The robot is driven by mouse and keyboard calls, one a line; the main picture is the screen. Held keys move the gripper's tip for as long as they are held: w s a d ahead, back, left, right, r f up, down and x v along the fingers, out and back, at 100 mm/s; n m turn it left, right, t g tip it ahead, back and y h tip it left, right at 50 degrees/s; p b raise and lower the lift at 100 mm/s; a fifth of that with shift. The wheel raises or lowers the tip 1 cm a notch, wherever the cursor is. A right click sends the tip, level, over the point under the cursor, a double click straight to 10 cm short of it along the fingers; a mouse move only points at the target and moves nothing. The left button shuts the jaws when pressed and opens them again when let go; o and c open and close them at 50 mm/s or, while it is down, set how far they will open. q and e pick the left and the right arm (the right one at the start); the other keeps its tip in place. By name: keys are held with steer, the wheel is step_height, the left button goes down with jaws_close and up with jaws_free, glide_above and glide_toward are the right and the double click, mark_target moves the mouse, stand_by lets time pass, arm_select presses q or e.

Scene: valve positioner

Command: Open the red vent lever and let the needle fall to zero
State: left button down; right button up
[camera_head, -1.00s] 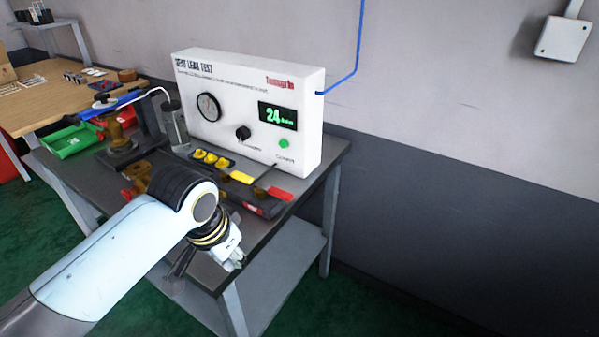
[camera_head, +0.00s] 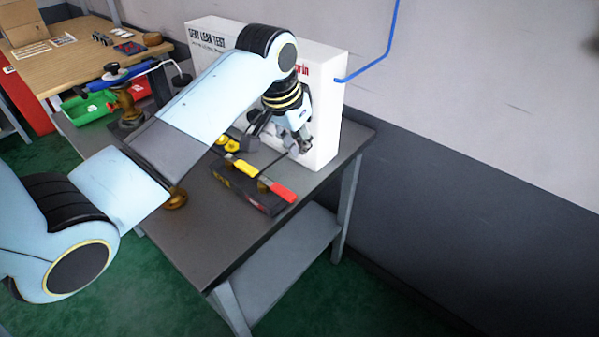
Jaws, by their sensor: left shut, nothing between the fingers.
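The red vent lever (camera_head: 283,192) lies at the right end of a dark block (camera_head: 238,189) on the bench, its red handle pointing toward the front right. A yellow handle (camera_head: 246,169) sits beside it on the same block. The white leak test box (camera_head: 327,120) stands behind, and my left arm hides its dial gauge, needle and green display. My left gripper (camera_head: 300,146) is shut and empty in front of the box's face, above and behind the red lever, apart from it. My right gripper is out of view.
The grey bench top (camera_head: 215,250) is clear at the front. A brass valve (camera_head: 125,100) with a blue part on top stands at the left, near a green bin (camera_head: 90,107). A blue hose (camera_head: 372,68) rises from the box's right side.

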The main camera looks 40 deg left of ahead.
mark_target(276, 188)
arm_select(q)
steer(key=x, duration=1)
steer(key=s+p, duration=0.1)
steer(key=s, duration=0.3)
steer(key=shift+a, duration=0.1)
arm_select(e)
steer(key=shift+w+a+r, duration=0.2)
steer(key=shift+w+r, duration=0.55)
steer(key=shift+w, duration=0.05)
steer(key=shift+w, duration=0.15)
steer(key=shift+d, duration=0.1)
